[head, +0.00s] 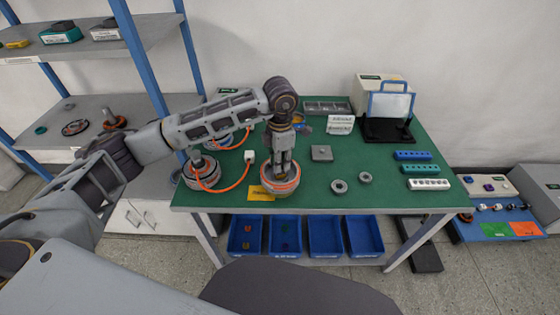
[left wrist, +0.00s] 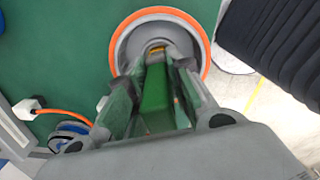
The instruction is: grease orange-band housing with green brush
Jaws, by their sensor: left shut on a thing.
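The orange-band housing (head: 283,189) is a round grey part with an orange ring, standing at the front edge of the green table (head: 310,176). In the left wrist view the housing (left wrist: 207,50) shows its orange rim around a grey inside. My left gripper (head: 285,172) points down over the housing, its fingertips at or just above its middle. It is shut on the green brush (left wrist: 155,100), whose green handle shows between the fingers. The brush tip is mostly hidden, so I cannot tell whether it touches the housing. My right gripper is not in view.
Another round housing (head: 201,174) with an orange cable stands to the left. A yellow label (head: 261,192) lies at the front edge. A grey block (head: 321,153) and two rings (head: 338,186) lie to the right. Blue bins (head: 325,236) hang below. The table's middle right is clear.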

